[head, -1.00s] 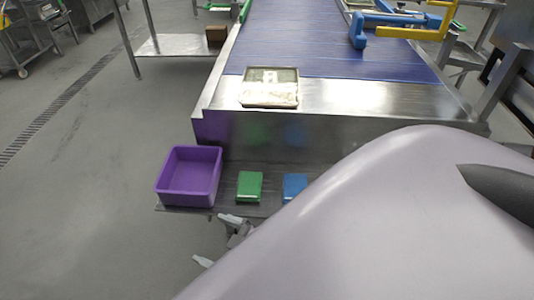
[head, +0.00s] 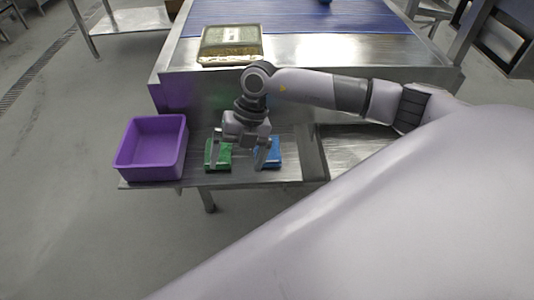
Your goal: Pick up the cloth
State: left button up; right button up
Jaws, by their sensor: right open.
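A folded green cloth (head: 222,155) and a folded blue cloth (head: 271,152) lie side by side on a low steel shelf (head: 305,168). My right gripper (head: 238,163) points down over the shelf with its fingers spread and nothing held between them. One finger overlaps the green cloth in the picture and the other overlaps the left edge of the blue cloth. I cannot tell whether either finger touches a cloth. My left gripper is out of view.
An open, empty-looking purple bin (head: 152,178) stands at the shelf's left end. A rectangular tray with contents (head: 230,63) sits on the steel ledge (head: 330,62) before the blue conveyor (head: 330,22). Grey floor is clear at left.

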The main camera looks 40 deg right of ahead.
jog(key=w+d+h, duration=0.1)
jog(key=d, duration=0.2)
jog(key=w+d+r+m+h, duration=0.1)
jog(key=d, duration=0.2)
jog(key=d+h, duration=0.2)
jog(key=d, duration=0.1)
jog(key=shift+w+r+t, duration=0.3)
jog(key=shift+w+r, duration=0.1)
jog(key=shift+d+f+m, duration=0.1)
jog(key=shift+d+m, duration=0.2)
jog(key=shift+d, duration=0.1)
notch_tip(320, 180, down, 7)
jog(key=shift+r, duration=0.2)
jog(key=c, duration=1.1)
